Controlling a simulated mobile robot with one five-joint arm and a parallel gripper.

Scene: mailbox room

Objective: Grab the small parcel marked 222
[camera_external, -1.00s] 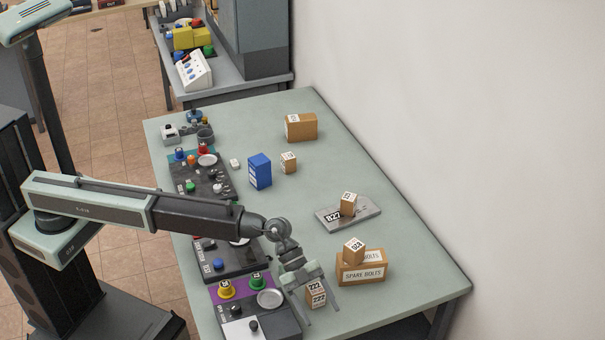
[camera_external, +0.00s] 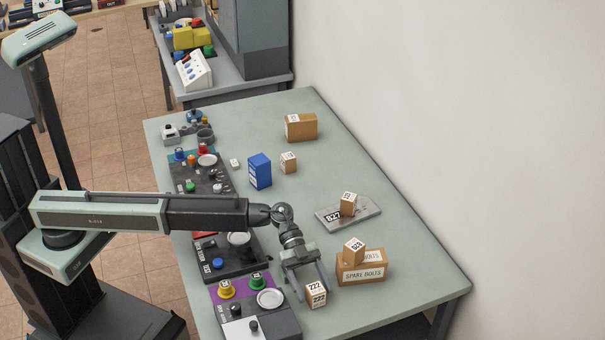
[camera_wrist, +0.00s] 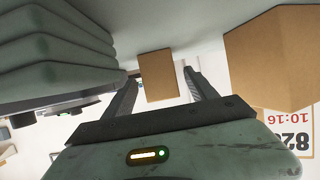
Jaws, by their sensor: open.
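The small brown parcel marked 222 (camera_external: 316,296) stands on the table near its front edge, its white labels showing in the external view. My gripper (camera_external: 314,290) is open, its fingers pointing down at the parcel from behind, one on the left side and one on the right. In the wrist view a plain brown box face (camera_wrist: 156,76), apparently this parcel, shows between the open fingers of my gripper (camera_wrist: 160,76). I see no label on that face. I cannot tell whether either finger touches it.
The SPARE BOLTS box (camera_external: 362,270) stands to the right, a small parcel (camera_external: 354,251) on top. A control panel (camera_external: 256,310) with knobs lies close on the left. Farther back are a grey plate (camera_external: 365,217) bearing a parcel and a blue box (camera_external: 260,171).

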